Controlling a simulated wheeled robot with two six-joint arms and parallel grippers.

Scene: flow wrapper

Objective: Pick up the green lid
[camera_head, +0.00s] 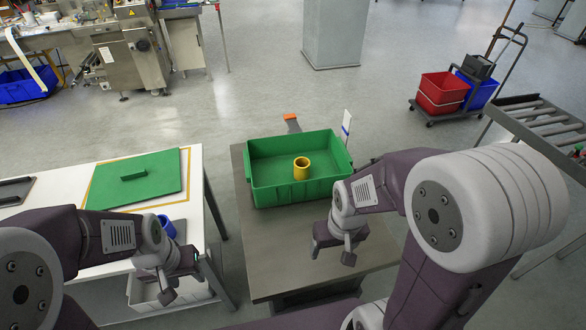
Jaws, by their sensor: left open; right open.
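The green lid (150,183) is a flat panel with a raised block handle (133,173). My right gripper (332,252) is open and empty over the grey table, in front of the green crate (302,192). The crate is open at the top and holds a yellow cylinder (301,168).
A blue round object (167,226) sits on the white table (196,209), partly hidden by my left arm. A white bin (150,297) is below. The grey table (275,240) has bare surface in front of the crate. A dark tray (14,190) lies far left.

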